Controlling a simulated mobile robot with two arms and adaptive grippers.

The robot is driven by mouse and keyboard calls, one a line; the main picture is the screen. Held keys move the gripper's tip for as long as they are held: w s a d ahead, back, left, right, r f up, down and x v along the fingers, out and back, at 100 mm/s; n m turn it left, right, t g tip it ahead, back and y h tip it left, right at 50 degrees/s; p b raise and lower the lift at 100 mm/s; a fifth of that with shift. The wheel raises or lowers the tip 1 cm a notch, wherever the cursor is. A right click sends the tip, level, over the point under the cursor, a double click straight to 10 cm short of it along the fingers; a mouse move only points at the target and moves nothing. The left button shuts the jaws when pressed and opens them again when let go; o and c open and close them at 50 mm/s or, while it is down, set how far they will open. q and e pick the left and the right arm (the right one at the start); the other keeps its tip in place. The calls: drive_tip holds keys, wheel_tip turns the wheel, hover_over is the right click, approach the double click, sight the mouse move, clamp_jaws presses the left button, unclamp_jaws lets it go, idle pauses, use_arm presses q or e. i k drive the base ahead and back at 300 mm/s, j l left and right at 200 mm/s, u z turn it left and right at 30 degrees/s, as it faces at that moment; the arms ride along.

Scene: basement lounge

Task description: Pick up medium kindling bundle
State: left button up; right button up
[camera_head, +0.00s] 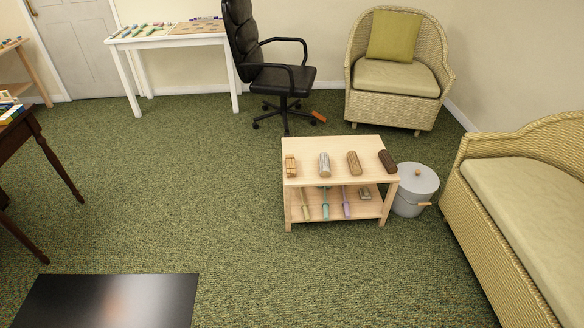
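A low light-wood table (308,148) with a lower shelf (333,211) stands right of the middle in the head view. On its top, from left to right, are a tan block-like bundle (291,166), a grey log-shaped piece (324,164), a brown one (353,163) and a dark brown one (387,161). The tan piece looks most like kindling, but the view is too small to be sure. A small brownish piece (364,193) lies on the lower shelf; I cannot tell what it is. Neither of my grippers is in view.
Several coloured-handled tools (325,204) lie on the shelf. A grey lidded bucket (413,190) stands right of the table, near a wicker sofa (520,190). An office chair (270,70) and a wicker armchair (397,80) stand behind. Green carpet is clear left of the table.

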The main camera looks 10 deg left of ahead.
sight(291, 168)
drive_tip(key=u, duration=0.5)
drive_tip(key=i+l+u, duration=0.15)
drive_tip(key=i+u, duration=0.3)
drive_tip(key=i+l+u, duration=0.3)
drive_tip(key=u, duration=0.15)
drive_tip(key=i+l, duration=0.05)
drive_tip(key=i, duration=0.05)
